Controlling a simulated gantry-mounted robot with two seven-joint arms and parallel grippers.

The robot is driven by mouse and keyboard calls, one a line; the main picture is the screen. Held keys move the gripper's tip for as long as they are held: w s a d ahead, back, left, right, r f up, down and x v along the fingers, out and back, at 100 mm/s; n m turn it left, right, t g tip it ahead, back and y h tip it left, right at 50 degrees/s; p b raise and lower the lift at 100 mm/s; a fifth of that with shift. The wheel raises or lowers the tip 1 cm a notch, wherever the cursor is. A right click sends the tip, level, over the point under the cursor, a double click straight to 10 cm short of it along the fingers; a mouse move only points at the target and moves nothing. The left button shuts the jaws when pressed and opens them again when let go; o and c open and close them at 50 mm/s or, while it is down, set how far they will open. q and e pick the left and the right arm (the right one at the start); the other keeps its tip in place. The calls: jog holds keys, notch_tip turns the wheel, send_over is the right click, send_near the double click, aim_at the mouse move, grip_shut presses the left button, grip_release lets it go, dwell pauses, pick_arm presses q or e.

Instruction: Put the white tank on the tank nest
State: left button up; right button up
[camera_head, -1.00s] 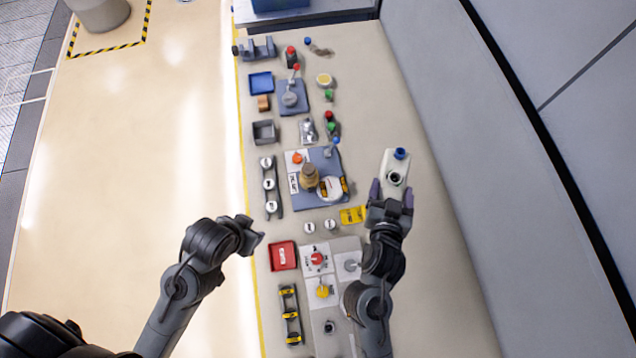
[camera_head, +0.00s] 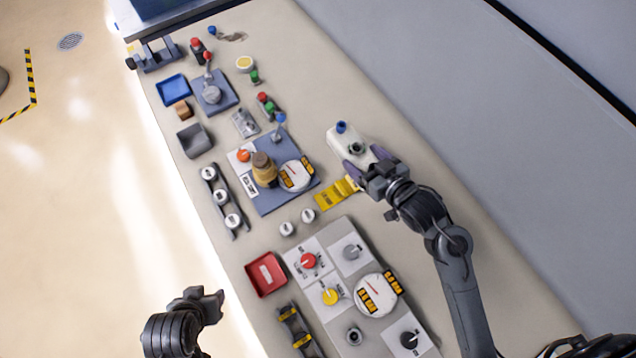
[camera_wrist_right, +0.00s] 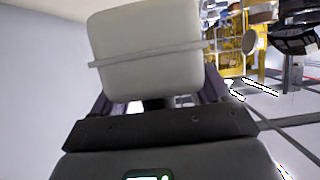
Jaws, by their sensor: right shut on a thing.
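The white tank (camera_head: 346,139) has a blue cap and a dark round opening on top. My right gripper (camera_head: 366,163) is shut on its near end, right of the yellow bracket. In the right wrist view the tank (camera_wrist_right: 148,45), with a seam ridge around it, fills the space between the fingers. I cannot tell how high it is above the bench. My left gripper (camera_head: 208,301) is beyond the bench's left edge, apart from the tank; its jaw gap is unclear. I cannot tell for certain which fixture is the tank nest; a dark cradle-like bracket (camera_head: 158,56) stands at the far left end.
The yellow bracket (camera_head: 333,194) is close to the right gripper. A blue-grey plate (camera_head: 270,202) with a brass part and gauge is left of the tank. A red tray (camera_head: 265,273) and a control panel (camera_head: 325,262) are nearer. The bench's right strip is clear.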

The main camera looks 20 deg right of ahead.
jog(key=shift+d+f, duration=0.2)
jog(key=shift+f, duration=0.25)
jog(key=shift+w+f+b, duration=0.25)
jog(key=shift+b, duration=0.05)
jog(key=shift+w+a+f+b, duration=0.25)
jog(key=shift+w+a+f, duration=0.5)
jog(key=shift+w+f, duration=0.95)
jog(key=shift+w+a+f+b, duration=0.2)
jog(key=shift+w+a+f, duration=0.55)
jog(key=shift+w+f, duration=0.9)
jog(key=shift+w+a+f+b, duration=0.25)
jog(key=shift+w+a+f, duration=0.5)
jog(key=shift+w+f, duration=0.95)
jog(key=shift+s+f, duration=0.1)
jog(key=shift+f, duration=0.05)
jog(key=shift+f, duration=0.15)
jog(key=o, duration=1.2)
jog(key=shift+o, duration=0.2)
